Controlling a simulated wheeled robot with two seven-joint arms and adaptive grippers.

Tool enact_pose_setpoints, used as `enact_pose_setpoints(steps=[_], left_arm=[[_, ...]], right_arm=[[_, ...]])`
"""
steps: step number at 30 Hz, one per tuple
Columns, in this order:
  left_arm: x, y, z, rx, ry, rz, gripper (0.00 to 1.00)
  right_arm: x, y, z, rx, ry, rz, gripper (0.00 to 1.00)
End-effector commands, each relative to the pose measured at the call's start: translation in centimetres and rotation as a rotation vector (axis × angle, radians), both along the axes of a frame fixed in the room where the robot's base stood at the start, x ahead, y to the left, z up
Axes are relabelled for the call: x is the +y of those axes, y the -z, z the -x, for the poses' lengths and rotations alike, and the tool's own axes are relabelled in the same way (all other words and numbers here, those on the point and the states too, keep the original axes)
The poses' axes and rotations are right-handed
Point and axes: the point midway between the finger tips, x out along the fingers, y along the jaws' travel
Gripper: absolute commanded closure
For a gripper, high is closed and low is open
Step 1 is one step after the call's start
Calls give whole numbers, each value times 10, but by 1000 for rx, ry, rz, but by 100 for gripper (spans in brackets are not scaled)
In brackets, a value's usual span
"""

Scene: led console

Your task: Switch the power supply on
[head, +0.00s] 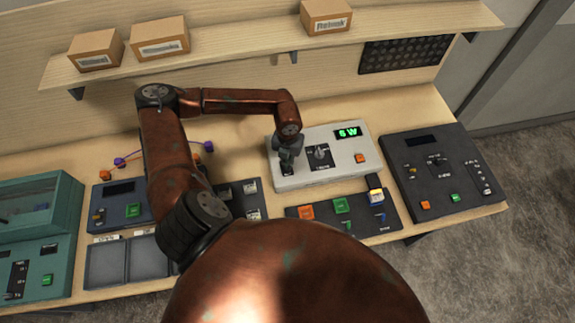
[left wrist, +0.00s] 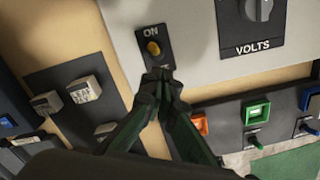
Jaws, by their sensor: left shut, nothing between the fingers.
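The power supply is a light grey box (head: 335,172) on the bench in the head view, with a lit green display (head: 348,132) that seems to read "6 W" and a dark dial (head: 321,153). In the left wrist view its front (left wrist: 195,55) fills the top. A black plate marked ON carries a small amber switch (left wrist: 153,48). My left gripper (left wrist: 161,76) is shut and empty, its fingertips at the lower end of that plate, just below the amber switch. In the head view the gripper (head: 288,163) covers the left part of the power supply. My right gripper is not in view.
A dark panel with orange, green and blue parts (head: 341,205) lies in front of the power supply. A black console (head: 438,172) stands to its right. Dark modules with light keys (left wrist: 83,90) lie to the left. A shelf with cardboard boxes (head: 160,38) runs above.

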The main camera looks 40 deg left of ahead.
Motion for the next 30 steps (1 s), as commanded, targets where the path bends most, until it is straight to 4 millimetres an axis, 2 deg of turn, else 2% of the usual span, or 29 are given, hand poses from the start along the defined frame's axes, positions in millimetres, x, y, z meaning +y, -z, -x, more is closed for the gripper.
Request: enact_pose_setpoints(steps=[21, 30], left_arm=[[-5, -56, 4, -1, 1, 1, 100], [-5, -57, 4, 0, 1, 1, 100]], right_arm=[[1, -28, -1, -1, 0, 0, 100], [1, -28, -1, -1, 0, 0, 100]])
